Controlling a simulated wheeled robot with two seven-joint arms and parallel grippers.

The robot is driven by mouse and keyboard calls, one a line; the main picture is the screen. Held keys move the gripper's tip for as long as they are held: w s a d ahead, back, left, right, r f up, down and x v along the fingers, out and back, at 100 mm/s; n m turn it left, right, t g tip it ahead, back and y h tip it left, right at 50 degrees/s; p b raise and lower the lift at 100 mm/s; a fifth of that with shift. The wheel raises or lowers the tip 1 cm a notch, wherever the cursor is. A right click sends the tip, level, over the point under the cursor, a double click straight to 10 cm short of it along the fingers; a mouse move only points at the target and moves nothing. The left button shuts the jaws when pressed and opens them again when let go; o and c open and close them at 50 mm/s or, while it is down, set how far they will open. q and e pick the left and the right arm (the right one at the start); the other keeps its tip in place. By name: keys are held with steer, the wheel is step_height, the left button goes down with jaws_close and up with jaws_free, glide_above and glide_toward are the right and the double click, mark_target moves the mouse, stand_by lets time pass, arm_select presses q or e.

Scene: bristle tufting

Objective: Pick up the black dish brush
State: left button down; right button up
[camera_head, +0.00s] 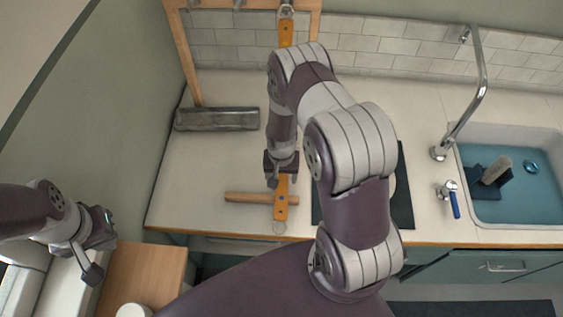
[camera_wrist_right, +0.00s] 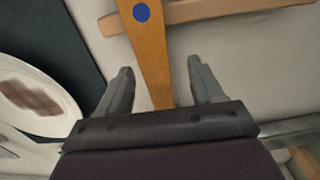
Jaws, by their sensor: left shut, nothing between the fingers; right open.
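No black dish brush can be made out for certain. An orange strip with blue dots (camera_head: 281,208) lies across a wooden bar on the counter, and it also shows in the right wrist view (camera_wrist_right: 148,45). My right gripper (camera_head: 281,172) is over its far end. In the wrist view the open fingers (camera_wrist_right: 159,70) stand on either side of the strip, with gaps on both sides. A grey block on a dark base (camera_head: 496,172) is in the sink; I cannot tell if it is a brush. My left gripper (camera_head: 101,246) is shut and empty, far left.
The wooden bar (camera_head: 246,197) lies under the strip. A dark mat (camera_head: 402,213) and a plate (camera_wrist_right: 22,88) with something brown are beside it. A long grey tray (camera_head: 217,119) stands back left. The sink (camera_head: 520,208), tap (camera_head: 481,85) and blue-handled lever (camera_head: 455,203) are right.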

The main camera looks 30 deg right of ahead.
mark_target(283, 179)
steer(key=f, duration=0.3)
steer(key=shift+s+d, duration=0.25)
steer(key=shift+w+f, duration=0.1)
steer(key=shift+a, duration=0.15)
steer(key=c, duration=1.1)
arm_select(q)
steer(key=shift+s+d+r, duration=0.25)
steer(key=shift+r, duration=0.25)
steer(key=shift+f, duration=0.1)
